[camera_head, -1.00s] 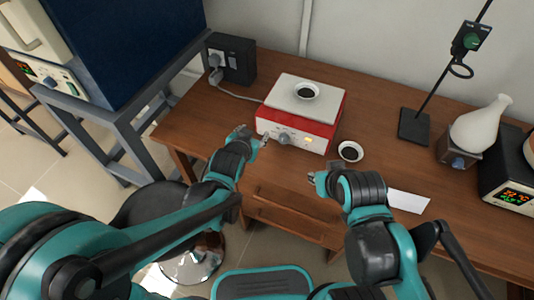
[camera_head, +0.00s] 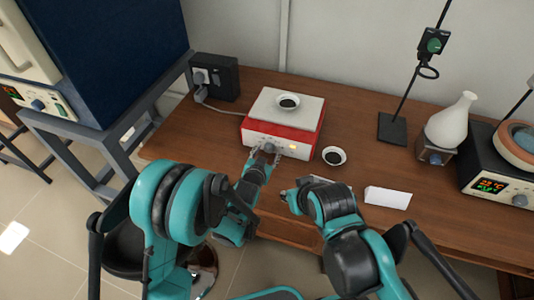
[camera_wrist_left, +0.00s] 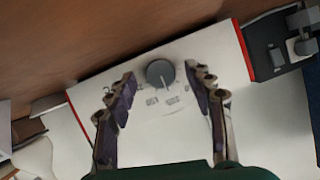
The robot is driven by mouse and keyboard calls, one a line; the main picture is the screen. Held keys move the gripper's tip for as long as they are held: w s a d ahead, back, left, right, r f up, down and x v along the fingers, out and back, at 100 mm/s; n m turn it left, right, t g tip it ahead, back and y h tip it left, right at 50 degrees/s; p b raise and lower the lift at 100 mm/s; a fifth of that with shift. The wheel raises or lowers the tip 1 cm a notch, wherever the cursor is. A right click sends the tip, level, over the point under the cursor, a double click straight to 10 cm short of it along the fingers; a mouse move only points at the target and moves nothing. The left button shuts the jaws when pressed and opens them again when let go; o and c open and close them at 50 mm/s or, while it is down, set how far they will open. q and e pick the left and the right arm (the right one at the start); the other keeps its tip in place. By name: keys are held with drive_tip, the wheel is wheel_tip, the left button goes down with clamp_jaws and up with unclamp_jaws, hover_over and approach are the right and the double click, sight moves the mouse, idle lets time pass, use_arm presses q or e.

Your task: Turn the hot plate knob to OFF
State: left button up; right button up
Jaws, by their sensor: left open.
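The hot plate (camera_head: 284,118) is a red box with a white top on the wooden table. Its grey knob (camera_head: 270,147) is on the front panel, with a small lit amber light to its right. In the left wrist view the round knob (camera_wrist_left: 160,73) sits between and just beyond my left fingertips, with small labels around it that are too blurred to read. My left gripper (camera_head: 264,158) is open at the front panel, one finger on each side of the knob with gaps. My right gripper (camera_head: 287,197) is over the table's front edge; its fingers are too small to judge.
A dark dish (camera_head: 288,102) sits on the hot plate and another dish (camera_head: 334,156) on the table to its right. A white card (camera_head: 387,197), a stand (camera_head: 392,129) and a white flask (camera_head: 450,122) are farther right. A black socket box (camera_head: 214,77) stands at back left.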

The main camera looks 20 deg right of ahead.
use_arm(q)
drive_tip(key=shift+w+d+f, duration=0.25)
drive_tip(key=shift+w, duration=0.3)
drive_tip(key=c, duration=1.2)
drive_tip(key=shift+o, duration=0.2)
